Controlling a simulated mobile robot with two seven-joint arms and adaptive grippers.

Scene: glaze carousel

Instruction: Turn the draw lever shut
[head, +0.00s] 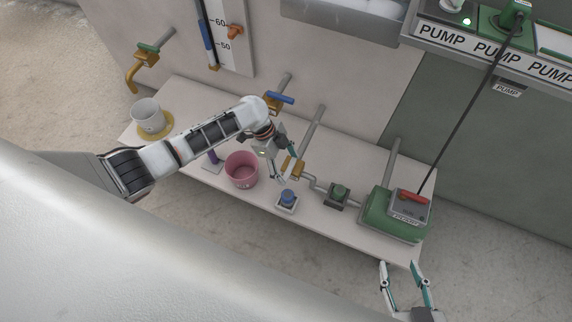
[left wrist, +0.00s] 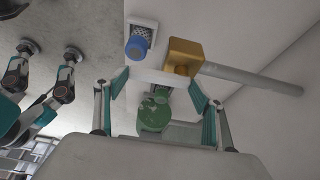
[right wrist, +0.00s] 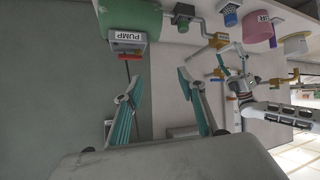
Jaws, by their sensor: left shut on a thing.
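A brass valve (head: 293,168) sits on a grey pipe above the middle of the white bench. In the left wrist view its brass block (left wrist: 185,55) is just beyond the fingertips. A pale bar (left wrist: 165,78), which looks like the draw lever, lies across between the fingers and points off the block's side. My left gripper (head: 283,170) is at this valve and shut on that bar; the hold is small and partly hidden in the head view. My right gripper (head: 399,265) is open and empty, off the bench's front right corner.
A pink bucket (head: 241,174), a blue button (head: 287,199) and a green button (head: 339,191) are close to my left gripper. A green pump (head: 388,218) stands at the bench's right end. A blue-levered valve (head: 280,97) is behind my wrist. A white cup (head: 147,114) stands left.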

